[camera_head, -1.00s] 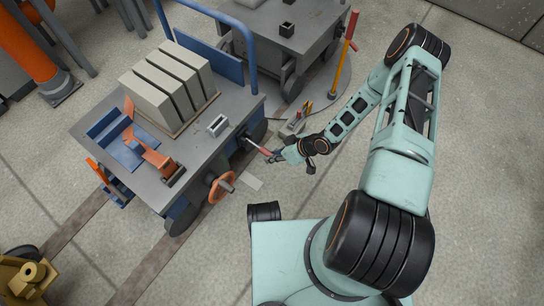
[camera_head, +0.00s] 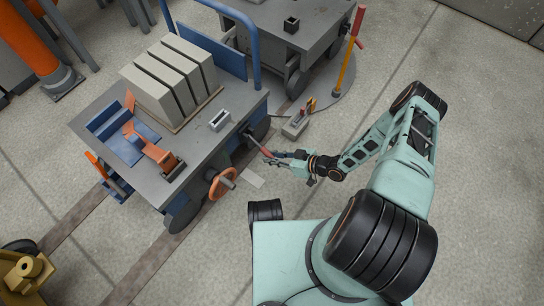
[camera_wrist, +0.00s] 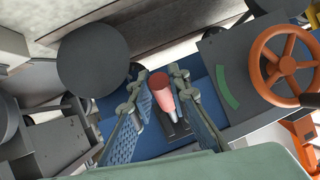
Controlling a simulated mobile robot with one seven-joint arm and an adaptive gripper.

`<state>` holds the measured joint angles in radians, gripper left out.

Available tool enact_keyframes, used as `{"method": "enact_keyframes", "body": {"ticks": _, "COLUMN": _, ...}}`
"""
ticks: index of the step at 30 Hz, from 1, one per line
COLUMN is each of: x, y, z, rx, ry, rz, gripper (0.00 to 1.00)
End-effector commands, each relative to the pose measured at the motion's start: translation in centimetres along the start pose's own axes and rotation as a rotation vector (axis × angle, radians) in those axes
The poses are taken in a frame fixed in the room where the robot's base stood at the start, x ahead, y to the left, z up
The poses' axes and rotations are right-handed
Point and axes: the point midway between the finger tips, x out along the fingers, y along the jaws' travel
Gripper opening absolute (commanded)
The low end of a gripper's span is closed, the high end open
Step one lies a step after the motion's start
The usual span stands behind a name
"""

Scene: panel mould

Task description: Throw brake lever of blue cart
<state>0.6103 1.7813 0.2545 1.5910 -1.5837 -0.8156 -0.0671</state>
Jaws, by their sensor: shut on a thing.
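The blue cart (camera_head: 215,148) has a grey top and stands left of my arm. Its brake lever (camera_head: 264,152) has a red grip and sticks out from the cart's near right side, beside the orange handwheel. My gripper (camera_head: 279,157) is at the lever's outer end. In the wrist view the red grip (camera_wrist: 159,87) lies between the two fingers of my gripper (camera_wrist: 165,92), which is shut on it. The lever's grey shaft runs down to a dark slotted base, and part of it is hidden by the fingers.
The orange handwheel (camera_head: 222,182) is close by on the cart's side; a green arc mark (camera_wrist: 228,88) is on a dark plate near it. Grey slabs (camera_head: 170,80) stand on the cart. A yellow post with red handle (camera_head: 347,62) and a small control box (camera_head: 296,126) stand behind my gripper.

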Motion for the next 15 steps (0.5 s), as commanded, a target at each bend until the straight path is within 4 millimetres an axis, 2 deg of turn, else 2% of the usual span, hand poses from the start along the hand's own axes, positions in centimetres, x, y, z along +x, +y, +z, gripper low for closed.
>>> {"method": "enact_keyframes", "body": {"ticks": 7, "x": 0.18, "y": 0.01, "z": 0.02, "rx": 0.001, "ry": 0.000, "rz": 0.000, "gripper": 0.00}}
{"method": "enact_keyframes", "body": {"ticks": 8, "x": 0.18, "y": 0.01, "z": 0.02, "rx": 0.001, "ry": 0.000, "rz": 0.000, "gripper": 0.17}}
{"method": "enact_keyframes", "body": {"ticks": 9, "x": 0.18, "y": 0.01, "z": 0.03, "rx": 0.001, "ry": 0.000, "rz": 0.000, "gripper": 0.21}}
{"method": "enact_keyframes", "body": {"ticks": 12, "x": 0.15, "y": 0.02, "z": 0.03, "rx": 0.001, "ry": 0.000, "rz": 0.001, "gripper": 0.32}}
{"method": "enact_keyframes", "body": {"ticks": 15, "x": 0.12, "y": 0.02, "z": 0.02, "rx": 0.001, "ry": 0.000, "rz": 0.001, "gripper": 0.34}}
